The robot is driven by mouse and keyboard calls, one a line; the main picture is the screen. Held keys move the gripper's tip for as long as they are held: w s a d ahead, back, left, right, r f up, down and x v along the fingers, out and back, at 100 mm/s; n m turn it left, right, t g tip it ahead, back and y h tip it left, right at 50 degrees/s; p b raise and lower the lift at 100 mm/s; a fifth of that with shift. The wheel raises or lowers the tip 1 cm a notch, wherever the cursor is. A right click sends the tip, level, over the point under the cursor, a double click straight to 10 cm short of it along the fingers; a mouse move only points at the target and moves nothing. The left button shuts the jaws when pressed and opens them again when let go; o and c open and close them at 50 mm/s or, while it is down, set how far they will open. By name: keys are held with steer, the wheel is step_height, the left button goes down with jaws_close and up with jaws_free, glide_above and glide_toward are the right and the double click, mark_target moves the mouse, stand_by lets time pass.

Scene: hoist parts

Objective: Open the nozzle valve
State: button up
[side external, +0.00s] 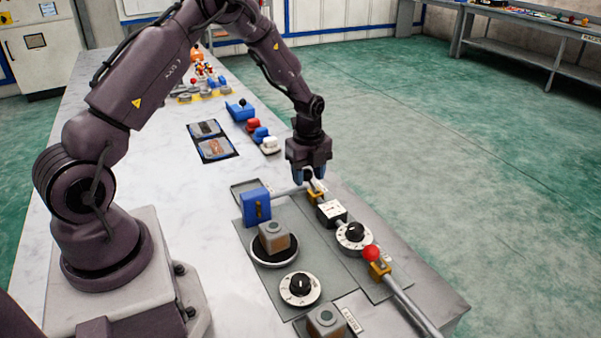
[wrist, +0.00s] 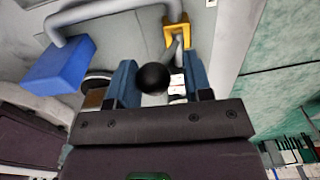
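A valve lever with a black ball knob (wrist: 153,77) shows between my fingers in the wrist view. In the side view the knob is mostly hidden by my gripper (side external: 309,174). A yellow bracket (side external: 316,195) sits on the grey pipe (side external: 288,191) just below the fingers; it also shows in the wrist view (wrist: 176,34). My gripper (wrist: 159,62) points down with its two blue fingers apart, one on each side of the knob. A gap shows between the knob and the right finger. Contact with the left finger is unclear. No label identifies the nozzle valve.
A blue block (side external: 256,206) stands left of the pipe. A white gauge box (side external: 331,212), a black-knobbed dial (side external: 354,234) and a red ball lever (side external: 371,253) stand nearer the camera. Another dial (side external: 300,288) lies on the grey panel. The white tabletop (side external: 190,245) left of it is clear.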

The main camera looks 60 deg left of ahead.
steer(key=shift+w+r, duration=0.15)
steer(key=shift+w, duration=0.45)
steer(key=shift+w+r, duration=0.15)
steer(key=shift+w, duration=0.6)
steer(key=shift+w+f, duration=0.25)
steer(key=shift+w, duration=0.7)
steer(key=shift+o, duration=0.4)
steer(key=shift+w, duration=0.1)
steer(key=shift+o, duration=0.2)
step_height(320, 180, up, 8)
steer(key=shift+s, duration=0.25)
